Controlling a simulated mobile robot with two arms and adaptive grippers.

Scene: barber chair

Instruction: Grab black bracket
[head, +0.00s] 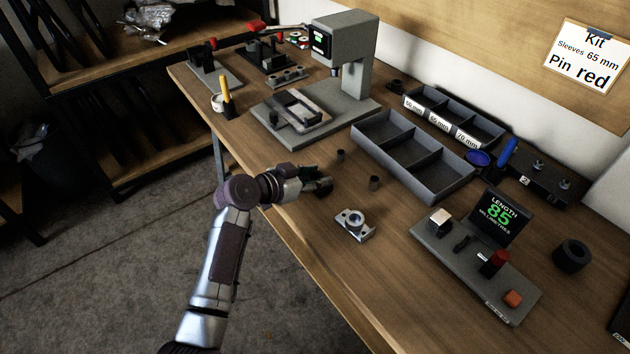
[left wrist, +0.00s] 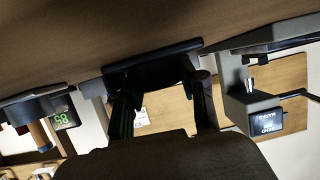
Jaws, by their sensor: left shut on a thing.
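My left gripper (head: 318,181) reaches in from the left over the near edge of the workbench (head: 330,255). In the left wrist view, its two fingers (left wrist: 160,85) meet a dark flat bar, which looks like the black bracket (left wrist: 150,67), lying across the fingertips. The gripper is shut on it. In the head view the bracket is hard to tell from the dark fingers. I cannot tell whether it touches the wood. My right gripper is not in view.
A grey divided tray (head: 365,138) lies beyond. A grey press (head: 345,70) stands behind, and a length gauge (head: 475,255) stands to the right. The bench front is mostly clear.

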